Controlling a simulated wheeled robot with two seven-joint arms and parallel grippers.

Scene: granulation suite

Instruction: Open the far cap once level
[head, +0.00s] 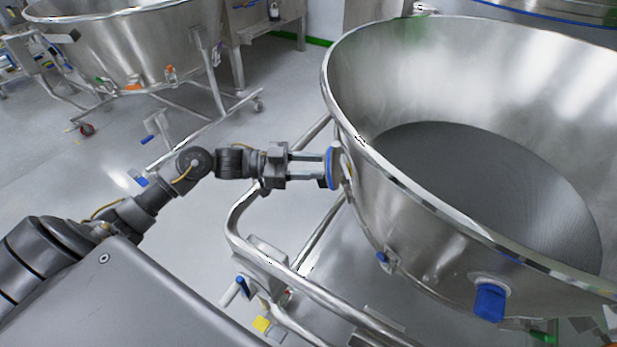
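A large steel bowl (440,215) fills the right side, with a grey surface (480,185) inside it that looks flat. A blue cap (331,168), the farther of two, sits on the bowl's left outer wall and is seen nearly edge-on. My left gripper (322,168) reaches it from the left. Its two fingers are apart, with their tips at the cap; I cannot tell whether they press on it. The nearer blue cap (489,302) is on the front wall, apart from the gripper. My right gripper does not show.
A tubular steel frame (300,285) runs below and left of the bowl, close under my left arm. Another steel vessel on a wheeled frame (130,50) stands at the back left. Pale floor (60,150) is open between them.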

